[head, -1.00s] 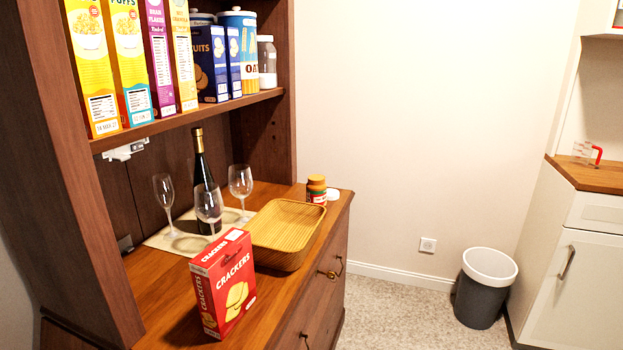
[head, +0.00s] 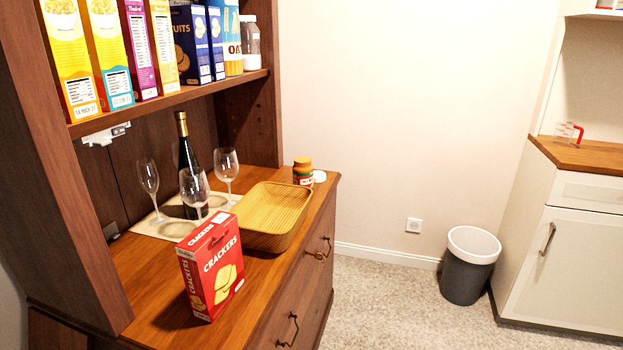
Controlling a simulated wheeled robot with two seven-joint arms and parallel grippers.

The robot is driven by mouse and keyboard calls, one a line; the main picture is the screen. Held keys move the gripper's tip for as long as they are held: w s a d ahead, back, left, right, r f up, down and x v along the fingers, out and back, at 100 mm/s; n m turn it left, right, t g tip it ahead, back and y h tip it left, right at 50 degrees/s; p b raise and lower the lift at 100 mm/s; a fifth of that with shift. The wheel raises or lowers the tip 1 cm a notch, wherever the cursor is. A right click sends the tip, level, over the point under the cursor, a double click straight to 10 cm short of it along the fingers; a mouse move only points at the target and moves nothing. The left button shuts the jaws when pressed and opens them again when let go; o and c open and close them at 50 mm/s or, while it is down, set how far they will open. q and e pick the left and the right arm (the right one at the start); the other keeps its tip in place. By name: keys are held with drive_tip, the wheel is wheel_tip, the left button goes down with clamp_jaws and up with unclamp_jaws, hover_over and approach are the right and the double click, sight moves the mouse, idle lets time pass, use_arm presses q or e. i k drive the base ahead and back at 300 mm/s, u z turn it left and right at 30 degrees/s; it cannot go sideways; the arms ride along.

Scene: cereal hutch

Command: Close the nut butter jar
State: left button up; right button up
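A small nut butter jar (head: 303,172) with an orange-brown upper part and a green and red label stands at the far right end of the hutch counter, behind the basket. A white round lid-like disc (head: 319,176) lies on the counter right beside it. The jar is small in view, and I cannot tell whether its mouth is open. Neither of my grippers shows in the head view.
A wicker basket (head: 272,222) and a red cracker box (head: 212,268) stand on the counter (head: 160,290) nearer me. A dark bottle (head: 188,160) and wine glasses (head: 226,168) stand on a mat at the back. A bin (head: 469,268) stands on the floor, with free floor left of it.

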sight(302, 169)
drive_tip(key=k, duration=0.5)
drive_tip(key=z, duration=1)
drive_tip(key=i, duration=4.1)
drive_tip(key=u, duration=3.8)
